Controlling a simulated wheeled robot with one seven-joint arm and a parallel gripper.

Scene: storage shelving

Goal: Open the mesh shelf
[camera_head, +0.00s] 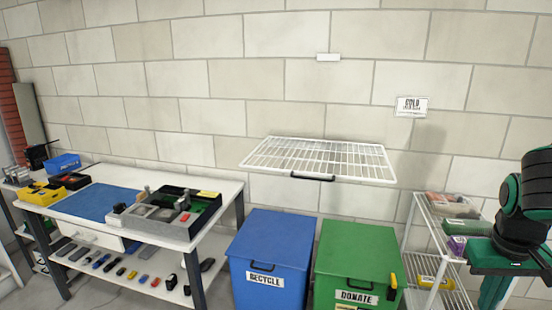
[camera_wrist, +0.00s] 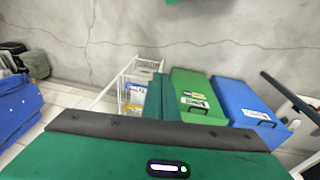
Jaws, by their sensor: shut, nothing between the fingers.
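The white wire mesh shelf (camera_head: 350,160) is mounted on the block wall in the head view, above the two bins. It juts out from the wall, and a black handle (camera_head: 313,177) sits at the middle of its front edge. The handle has nothing touching it. My gripper, green and dark, is at the far right of the head view, well apart from the shelf. In the wrist view my gripper (camera_wrist: 161,90) is shut with nothing held. I cannot make out the mesh shelf in the wrist view.
A blue recycle bin (camera_head: 272,225) and a green donate bin (camera_head: 358,240) stand below the shelf. A workbench (camera_head: 225,195) with trays is on the left. A white wire rack (camera_head: 408,225) with boxes stands at right near my arm. Air before the shelf is clear.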

